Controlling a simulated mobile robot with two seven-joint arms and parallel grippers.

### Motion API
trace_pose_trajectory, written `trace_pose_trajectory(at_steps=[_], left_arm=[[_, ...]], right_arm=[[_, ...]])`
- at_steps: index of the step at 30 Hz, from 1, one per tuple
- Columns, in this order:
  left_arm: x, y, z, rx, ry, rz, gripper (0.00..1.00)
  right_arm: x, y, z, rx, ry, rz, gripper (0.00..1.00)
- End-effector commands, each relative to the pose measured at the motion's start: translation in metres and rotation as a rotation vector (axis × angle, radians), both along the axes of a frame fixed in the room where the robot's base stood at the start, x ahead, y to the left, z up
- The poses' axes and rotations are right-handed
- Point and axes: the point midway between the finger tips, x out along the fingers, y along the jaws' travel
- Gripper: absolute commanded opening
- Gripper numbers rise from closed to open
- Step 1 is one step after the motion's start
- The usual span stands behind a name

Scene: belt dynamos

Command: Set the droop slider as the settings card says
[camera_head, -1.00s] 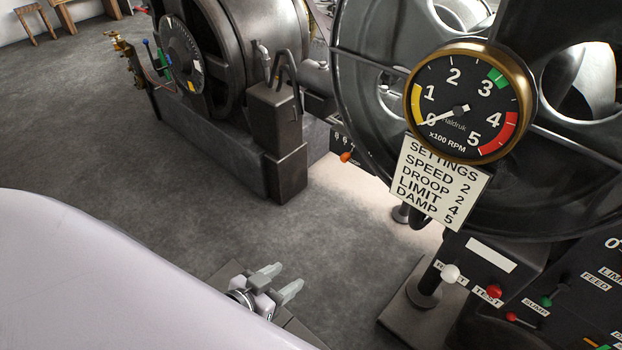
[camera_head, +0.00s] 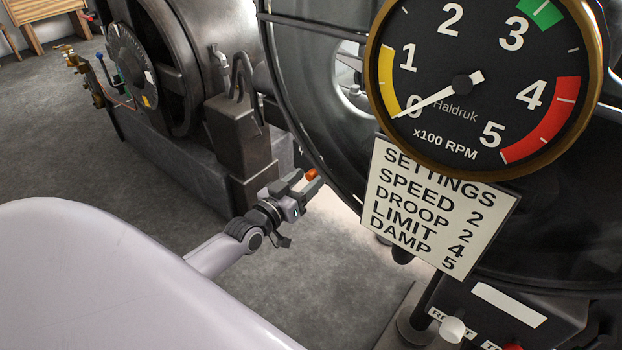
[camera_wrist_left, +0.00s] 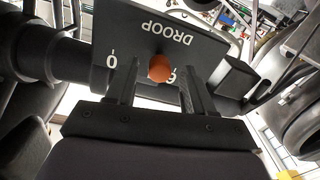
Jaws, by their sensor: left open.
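The settings card (camera_head: 440,212) hangs below the round gauge and reads speed 2, droop 2, limit 4, damp 5. The droop slider's orange knob (camera_head: 312,174) shows at my left gripper (camera_head: 307,181), which is open. In the left wrist view the knob (camera_wrist_left: 160,68) sits between the open fingers, with a gap visible on each side. Behind it is a dark plate (camera_wrist_left: 200,40) lettered DROOP, with a 0 at one end and a partly hidden figure at the other. The knob and fingers cover the rest of the scale. My right gripper is not in view.
The RPM gauge (camera_head: 470,120) points at 0. A large dark wheel (camera_head: 300,110) stands behind the gripper. A pedestal with a white knob (camera_head: 452,329) is at lower right. A dark machine (camera_head: 215,150) stands to the left, with open grey floor (camera_head: 60,140) before it.

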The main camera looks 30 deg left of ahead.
Motion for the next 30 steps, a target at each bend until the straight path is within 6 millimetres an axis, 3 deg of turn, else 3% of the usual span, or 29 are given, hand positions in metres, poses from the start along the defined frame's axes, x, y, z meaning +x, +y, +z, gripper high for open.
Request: trace_pose_trajectory(at_steps=[6, 17, 18, 22, 23, 30], left_arm=[[0.02, -0.001, -0.001, 0.0, 0.001, -0.001, 0.52], [0.024, -0.002, 0.0, 0.0, 0.002, -0.001, 0.52], [0.024, -0.002, 0.0, 0.0, 0.002, -0.001, 0.46], [0.024, -0.002, 0.0, 0.0, 0.002, -0.001, 0.04], [0.024, -0.002, 0.0, 0.0, 0.002, -0.001, 0.0], [0.024, -0.008, 0.001, -0.003, 0.002, -0.001, 0.0]], right_arm=[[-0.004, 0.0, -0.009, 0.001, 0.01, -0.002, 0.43], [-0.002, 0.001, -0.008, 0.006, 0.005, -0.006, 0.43], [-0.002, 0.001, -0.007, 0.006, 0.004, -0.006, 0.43], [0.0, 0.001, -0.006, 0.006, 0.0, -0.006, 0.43], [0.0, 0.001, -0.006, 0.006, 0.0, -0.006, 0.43], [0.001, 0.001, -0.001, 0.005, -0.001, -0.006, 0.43]])
